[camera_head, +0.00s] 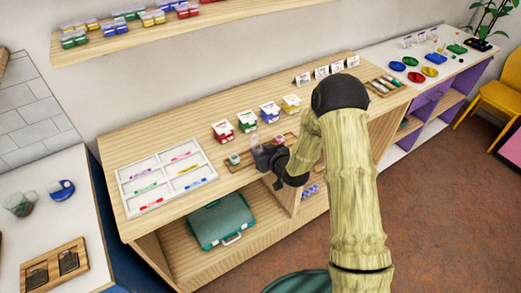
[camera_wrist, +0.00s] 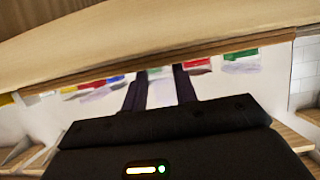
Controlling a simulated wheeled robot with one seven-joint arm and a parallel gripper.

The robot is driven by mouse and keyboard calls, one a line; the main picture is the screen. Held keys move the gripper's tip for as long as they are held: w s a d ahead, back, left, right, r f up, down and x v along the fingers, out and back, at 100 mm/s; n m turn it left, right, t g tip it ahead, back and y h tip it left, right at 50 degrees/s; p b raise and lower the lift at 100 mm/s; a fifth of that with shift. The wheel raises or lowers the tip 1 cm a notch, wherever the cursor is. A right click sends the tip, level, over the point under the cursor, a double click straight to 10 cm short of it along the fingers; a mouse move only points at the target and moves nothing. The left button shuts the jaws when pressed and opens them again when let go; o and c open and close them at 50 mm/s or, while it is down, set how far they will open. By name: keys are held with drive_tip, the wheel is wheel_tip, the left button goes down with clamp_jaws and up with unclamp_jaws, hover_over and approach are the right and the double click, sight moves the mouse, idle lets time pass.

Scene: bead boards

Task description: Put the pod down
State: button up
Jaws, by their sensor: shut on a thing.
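My gripper (camera_head: 258,152) is over the counter, at the middle of a small wooden tray (camera_head: 246,163). It is shut on a pale, see-through pod (camera_head: 255,139), whose outline is faint. In the wrist view, the two dark fingers (camera_wrist: 160,88) stand on either side of a whitish, clear shape, probably the pod. A green-topped pod (camera_head: 234,158) sits on the tray left of my gripper, and a pink one (camera_head: 279,139) lies just right of it. I cannot tell whether the held pod touches the tray.
Red (camera_head: 222,131), green (camera_head: 247,120), blue (camera_head: 270,111) and yellow (camera_head: 291,103) bins stand behind the tray. A white sectioned tray (camera_head: 126,187) with coloured markers lies to the left. A teal case (camera_head: 221,221) is on the shelf below.

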drive_tip(key=shift+f, duration=0.15)
drive_tip(key=o, duration=0.9)
drive_tip(key=shift+o, duration=0.2)
drive_tip(key=shift+r, duration=0.2)
drive_tip(key=b+v, duration=0.2)
drive_tip(key=v, duration=1)
drive_tip(key=shift+d, duration=0.15)
